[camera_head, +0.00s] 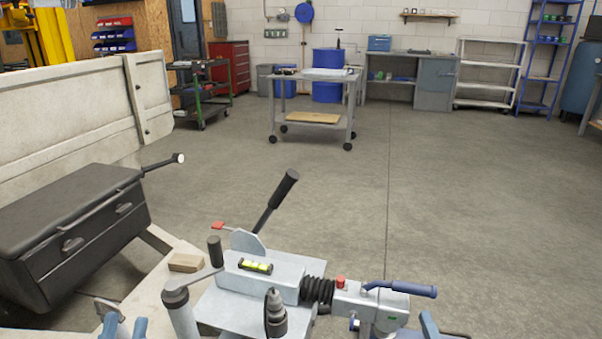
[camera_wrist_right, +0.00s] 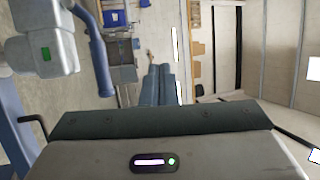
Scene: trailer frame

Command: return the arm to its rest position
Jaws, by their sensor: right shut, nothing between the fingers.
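My left gripper (camera_head: 125,327) shows at the bottom left of the head view, with two blue fingertips apart and nothing seen between them. My right gripper (camera_head: 428,325) shows at the bottom edge of the head view as a small blue tip, right of the trailer hitch. In the right wrist view its blue fingers (camera_wrist_right: 157,86) lie together, shut and empty. The hitch coupling (camera_head: 370,303) with its blue handle is just left of the right gripper in the head view. The coupling's blue handle (camera_wrist_right: 97,65) also shows at the left of the wrist view.
The trailer drawbar carries a black lever (camera_head: 275,203), a yellow level (camera_head: 255,266), a wooden block (camera_head: 186,262) and a drill-like tool (camera_head: 275,313). A dark toolbox (camera_head: 75,225) stands at left. A grey cart (camera_head: 313,105) stands further back; the floor at right is clear.

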